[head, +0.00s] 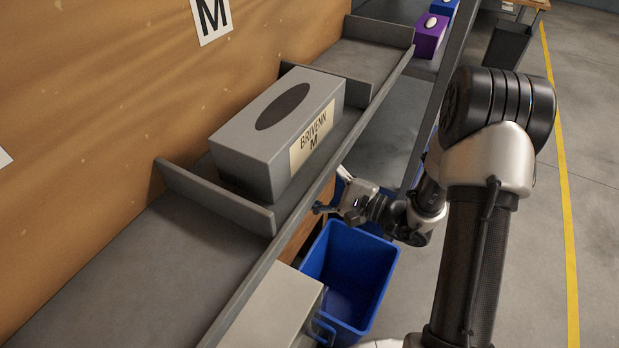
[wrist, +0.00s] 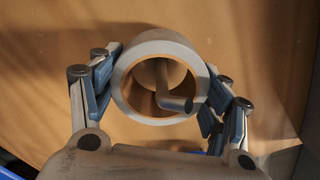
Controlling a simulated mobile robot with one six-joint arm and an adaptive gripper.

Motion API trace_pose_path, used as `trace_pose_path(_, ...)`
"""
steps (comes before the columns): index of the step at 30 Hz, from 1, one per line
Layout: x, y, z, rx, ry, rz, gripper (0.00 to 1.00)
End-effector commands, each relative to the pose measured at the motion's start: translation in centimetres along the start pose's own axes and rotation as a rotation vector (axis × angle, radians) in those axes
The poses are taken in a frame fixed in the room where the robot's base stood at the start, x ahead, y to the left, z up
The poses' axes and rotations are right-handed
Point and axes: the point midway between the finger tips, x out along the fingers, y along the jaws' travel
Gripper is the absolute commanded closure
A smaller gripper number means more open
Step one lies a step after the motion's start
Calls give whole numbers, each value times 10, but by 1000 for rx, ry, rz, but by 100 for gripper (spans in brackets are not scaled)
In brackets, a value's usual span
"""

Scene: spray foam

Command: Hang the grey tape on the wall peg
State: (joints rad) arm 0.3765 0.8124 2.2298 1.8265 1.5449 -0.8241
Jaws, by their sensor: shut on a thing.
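The grey tape (wrist: 137,104) is a ring with a tan inner core, held upright between the two fingers of my gripper (wrist: 160,95) in the wrist view. The fingers press on its left and right sides. The wall peg (wrist: 170,98), a grey bent rod, shows through the tape's hole, its tip near the lower right of the opening.
A tan board (wrist: 255,40) lies behind the peg. In the head view a grey shelf (head: 130,262) carries a grey BRIVENN box (head: 240,150). A blue bin (head: 345,285) stands open beneath my arm, with a grey box (head: 270,310) beside it.

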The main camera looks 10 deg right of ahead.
Motion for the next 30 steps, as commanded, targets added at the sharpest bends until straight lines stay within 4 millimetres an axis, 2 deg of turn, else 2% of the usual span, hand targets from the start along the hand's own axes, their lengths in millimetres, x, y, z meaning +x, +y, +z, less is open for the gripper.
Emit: trace_pose_path(30,0,16,-12,0,-1,-1,58)
